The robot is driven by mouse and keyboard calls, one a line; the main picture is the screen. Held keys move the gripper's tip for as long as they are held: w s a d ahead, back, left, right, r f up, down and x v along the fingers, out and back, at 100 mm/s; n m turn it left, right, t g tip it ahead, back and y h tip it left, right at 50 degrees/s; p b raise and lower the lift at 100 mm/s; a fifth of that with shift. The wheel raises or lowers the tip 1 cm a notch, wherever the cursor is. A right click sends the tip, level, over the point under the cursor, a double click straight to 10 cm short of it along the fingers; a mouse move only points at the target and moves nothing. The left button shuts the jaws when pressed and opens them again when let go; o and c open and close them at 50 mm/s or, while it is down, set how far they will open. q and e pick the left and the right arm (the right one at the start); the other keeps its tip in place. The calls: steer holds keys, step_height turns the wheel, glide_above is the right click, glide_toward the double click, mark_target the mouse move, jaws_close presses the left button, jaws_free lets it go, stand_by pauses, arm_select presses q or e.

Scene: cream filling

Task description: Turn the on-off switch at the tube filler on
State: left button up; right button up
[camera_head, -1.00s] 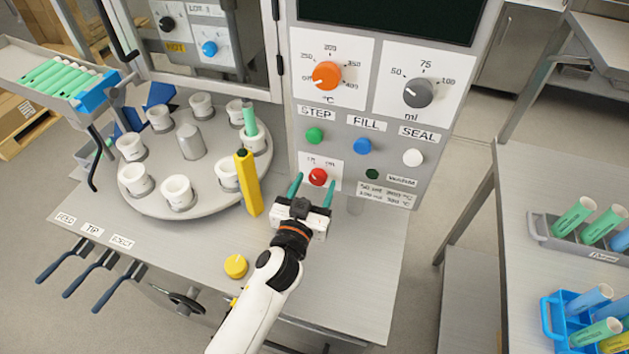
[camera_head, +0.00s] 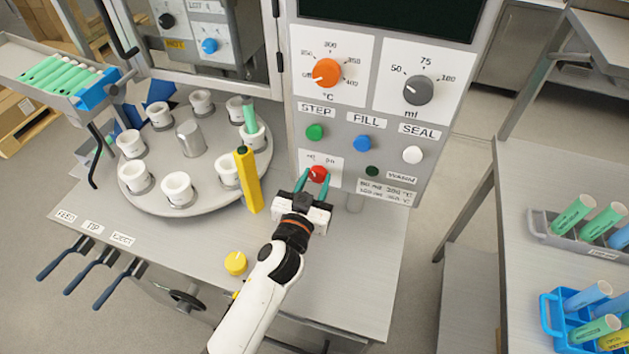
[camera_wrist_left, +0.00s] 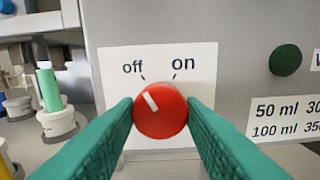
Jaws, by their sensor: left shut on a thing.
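The red on-off switch (camera_head: 318,174) sits low on the front panel of the tube filler (camera_head: 450,145). In the left wrist view the red knob (camera_wrist_left: 160,110) has a white pointer tilted up and left, toward the word "off"; "on" is printed to the right. My left gripper (camera_head: 314,184) is at the knob, its green fingers shut on it from both sides. In the left wrist view the fingertips (camera_wrist_left: 160,112) touch the knob's left and right edges. My right gripper is not in view.
A yellow post (camera_head: 248,182) stands left of my left gripper, beside the round turntable (camera_head: 190,205) with several white cups. Above the switch are the green STEP (camera_head: 315,132), blue FILL (camera_head: 362,143) and white SEAL (camera_head: 412,154) buttons. A side table (camera_head: 520,190) with tubes stands right.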

arm_select(q)
steer(key=m, duration=1.1)
stand_by(0.3)
steer(key=shift+m, duration=0.3)
steer(key=o, duration=1)
steer(key=b+v, duration=0.2)
steer(key=v, duration=1)
steer(key=shift+b, duration=0.3)
